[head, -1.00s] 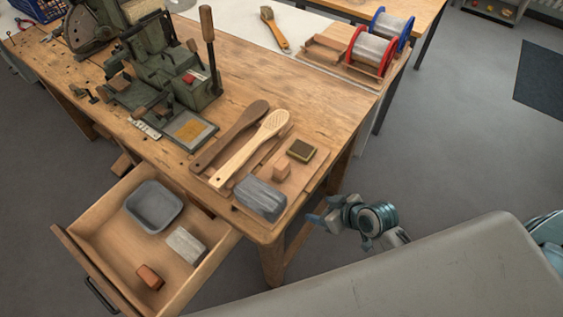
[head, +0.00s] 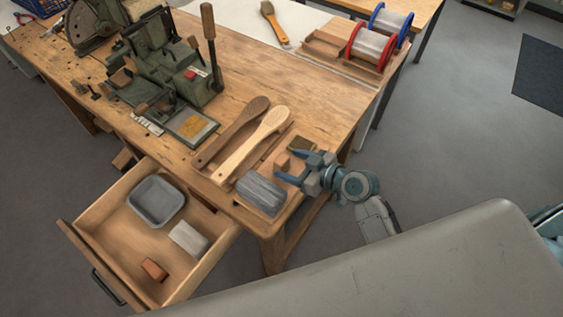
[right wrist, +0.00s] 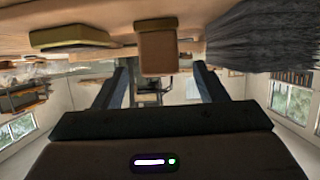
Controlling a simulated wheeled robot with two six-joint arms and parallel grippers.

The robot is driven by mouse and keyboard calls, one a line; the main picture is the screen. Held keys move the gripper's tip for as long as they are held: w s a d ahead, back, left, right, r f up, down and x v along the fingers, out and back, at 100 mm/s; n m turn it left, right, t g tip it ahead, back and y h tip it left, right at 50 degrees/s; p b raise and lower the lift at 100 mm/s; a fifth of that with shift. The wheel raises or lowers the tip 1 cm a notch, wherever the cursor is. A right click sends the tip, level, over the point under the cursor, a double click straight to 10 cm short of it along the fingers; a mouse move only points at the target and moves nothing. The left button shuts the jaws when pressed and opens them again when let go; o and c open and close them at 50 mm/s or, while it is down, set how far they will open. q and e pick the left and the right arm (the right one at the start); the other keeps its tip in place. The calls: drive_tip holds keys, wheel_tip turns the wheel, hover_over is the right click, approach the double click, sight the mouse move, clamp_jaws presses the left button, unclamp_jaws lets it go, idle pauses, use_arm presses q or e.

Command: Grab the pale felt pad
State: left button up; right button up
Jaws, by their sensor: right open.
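A pale grey-white block (head: 188,238) lies in the open drawer and looks most like the felt pad. My right gripper (head: 280,167) is open, over the right end of the bench and well away from the drawer. Its fingers point left, near a small tan wooden block (head: 283,161). In the right wrist view, this block (right wrist: 157,50) shows ahead, in line with the gap between the open fingers (right wrist: 162,70). I cannot tell whether they touch it. My left gripper is not in view.
Grey bristles (head: 261,194) lie left of my right gripper, and an olive pad (head: 301,144) lies behind it. Two paddle-shaped wooden pieces (head: 258,142) lie further left. The drawer (head: 97,222) also holds a grey tray (head: 157,200) and an orange-brown block (head: 154,269). A green machine (head: 180,80) stands behind.

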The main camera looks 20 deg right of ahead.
sight(277, 159)
drive_tip(key=shift+w+a+p, duration=0.3)
drive_tip(key=shift+w, duration=0.1)
drive_tip(key=p+x, duration=0.1)
drive_tip(key=x, duration=0.3)
drive_tip(key=shift+w+a+p, duration=0.2)
drive_tip(key=shift+w+p, duration=0.1)
drive_tip(key=shift+p, duration=0.1)
drive_tip(key=c, duration=1.1)
drive_tip(key=shift+o, duration=0.2)
